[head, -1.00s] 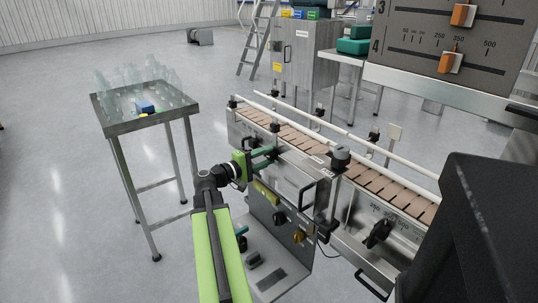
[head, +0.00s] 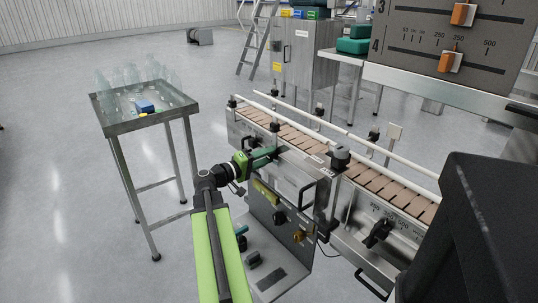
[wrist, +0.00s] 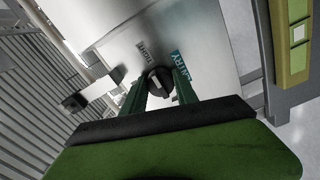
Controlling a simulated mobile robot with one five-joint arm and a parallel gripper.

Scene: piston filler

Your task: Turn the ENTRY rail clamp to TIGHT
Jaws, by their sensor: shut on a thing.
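The ENTRY rail clamp is a dark knob (wrist: 160,82) on a pale metal plate in the wrist view. A teal ENTRY label (wrist: 181,64) is beside it, and a smaller printed label (wrist: 142,50) sits above it to the left, too blurred to read surely. My gripper (wrist: 159,84) has its two green fingers on either side of the knob, shut on it. In the head view my gripper (head: 268,154) reaches the near side of the conveyor (head: 310,150); there its fingers and the machine hide the knob.
A steel table (head: 150,122) with clear bottles stands to the left. Below my gripper is a control panel (head: 285,225) with black and orange knobs. A black handle (head: 380,233) with a scale is further right on the conveyor. A large black body (head: 480,230) fills the right foreground.

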